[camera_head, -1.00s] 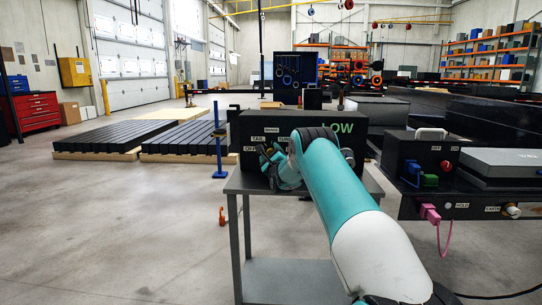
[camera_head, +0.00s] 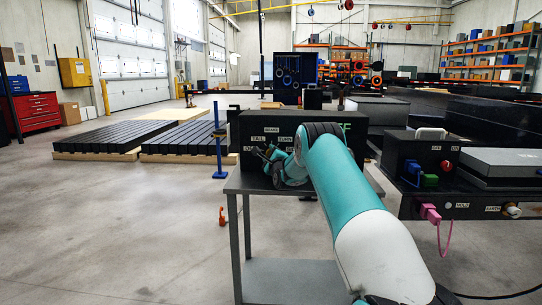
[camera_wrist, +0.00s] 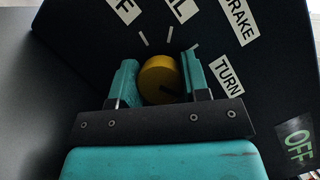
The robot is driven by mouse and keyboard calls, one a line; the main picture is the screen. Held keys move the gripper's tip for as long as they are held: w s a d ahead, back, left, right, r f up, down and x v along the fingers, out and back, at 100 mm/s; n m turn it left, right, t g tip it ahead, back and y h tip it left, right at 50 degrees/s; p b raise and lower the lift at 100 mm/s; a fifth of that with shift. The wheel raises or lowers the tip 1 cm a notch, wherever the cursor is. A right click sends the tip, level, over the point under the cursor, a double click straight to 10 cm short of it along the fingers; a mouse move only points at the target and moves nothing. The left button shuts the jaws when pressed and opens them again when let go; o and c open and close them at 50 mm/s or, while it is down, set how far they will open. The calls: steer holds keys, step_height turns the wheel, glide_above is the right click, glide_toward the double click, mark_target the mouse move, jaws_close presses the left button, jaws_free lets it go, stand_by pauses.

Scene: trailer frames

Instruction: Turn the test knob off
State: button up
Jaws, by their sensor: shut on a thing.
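The test knob (camera_wrist: 160,80) is a round yellow knob with a dark pointer mark, on the dark front panel of a black test box (camera_head: 245,128). In the wrist view my gripper (camera_wrist: 160,84) is shut on the knob, one teal finger on each side. Labels on the panel read TAIL, BRAKE (camera_wrist: 240,20) and TURN (camera_wrist: 226,76), and one label is partly cut off, ending in F. A green lit display (camera_wrist: 298,146) reads OFF. In the head view my arm hides the knob and most of the display.
The box stands on a grey metal table (camera_head: 240,184). To the right is a black unit (camera_head: 425,200) with a pink plug (camera_head: 430,213) and cable.

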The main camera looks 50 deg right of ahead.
steer(key=n, duration=0.2)
steer(key=n+g+y, duration=0.1)
steer(key=n, duration=0.1)
steer(key=shift+n+y, duration=0.3)
steer(key=shift+n, duration=0.1)
steer(key=n+g+p, duration=0.1)
steer(key=n, duration=0.2)
steer(key=shift+a+y, duration=0.1)
steer(key=shift+y, duration=0.2)
steer(key=n+g+p, duration=0.1)
steer(key=n+g, duration=0.1)
steer(key=n, duration=0.2)
steer(key=shift+f, duration=0.1)
steer(key=n+g+p, duration=0.1)
steer(key=n, duration=0.1)
steer(key=shift+n+g, duration=0.3)
steer(key=shift+n, duration=0.1)
steer(key=n+g+h+p, duration=0.1)
steer(key=n+g+h, duration=0.1)
steer(key=n, duration=0.2)
steer(key=shift+g, duration=0.3)
steer(key=n+g+h, duration=0.1)
steer(key=n, duration=0.1)
steer(key=n+g+h, duration=0.1)
steer(key=n, duration=0.1)
steer(key=shift+n, duration=0.3)
steer(key=o, duration=0.9)
steer(key=shift+s, duration=0.1)
steer(key=shift+p, duration=0.3)
